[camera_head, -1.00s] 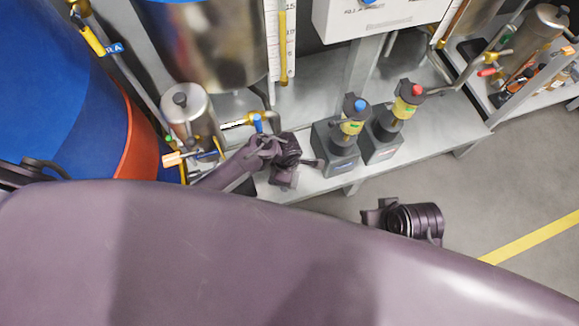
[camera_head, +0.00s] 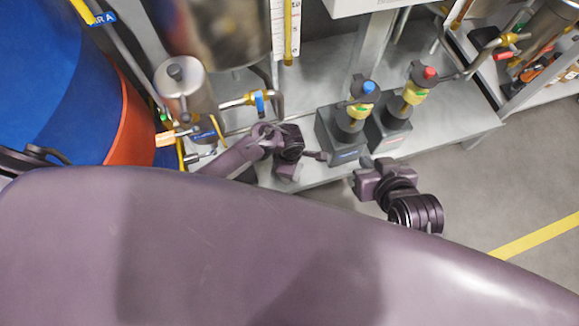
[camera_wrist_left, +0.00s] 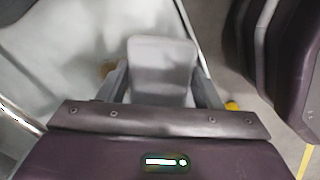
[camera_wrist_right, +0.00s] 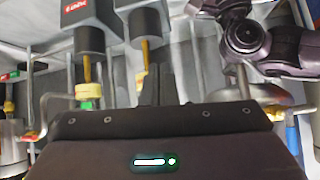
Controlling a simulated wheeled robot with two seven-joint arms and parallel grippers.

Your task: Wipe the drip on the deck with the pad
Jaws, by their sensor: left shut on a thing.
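The pad (camera_wrist_left: 162,65) is a pale grey block in the left wrist view. My left gripper (camera_wrist_left: 160,90) is shut on it, a finger on either side. Behind it is the pale metal deck (camera_wrist_left: 60,50), with a small amber-brown patch (camera_wrist_left: 106,68) partly hidden by the left finger; it may be the drip. In the head view my left arm's wrist end (camera_head: 288,155) is over the metal shelf; the pad cannot be made out there. My right gripper (camera_wrist_right: 156,88) has its fingers together, empty; in the head view it is right of the shelf edge (camera_head: 362,182).
Two dark grey pump units, one blue-topped (camera_head: 343,135) and one red-topped (camera_head: 392,125), stand on the shelf (camera_head: 450,132). A steel canister (camera_head: 185,95) and valve piping (camera_head: 240,101) are at left, beside a large blue tank (camera_head: 50,100). Floor (camera_head: 480,195) is clear at right.

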